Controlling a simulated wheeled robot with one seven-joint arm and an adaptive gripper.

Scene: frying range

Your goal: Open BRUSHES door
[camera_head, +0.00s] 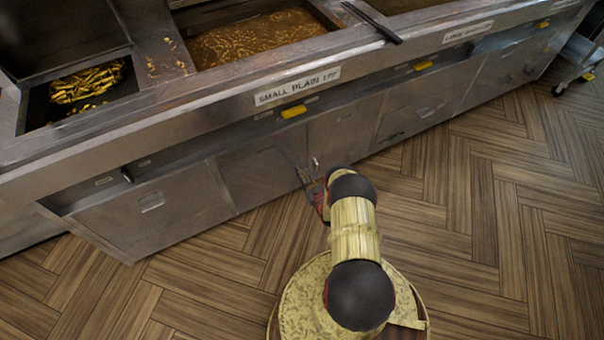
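The steel frying range has a row of low cabinet doors along its front. No label reading BRUSHES is legible on any of them, so I cannot tell which door bears that name. My gripper (306,178) is small and dark, low in front of the doors near the middle. It is beside the seam between one door (255,172) and the door to its right (345,132). My wrist and arm partly hide it. I cannot tell whether its fingers are apart, or whether they touch a door or handle.
A wheeled cart (585,50) stands far right. The wooden floor (480,230) is clear.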

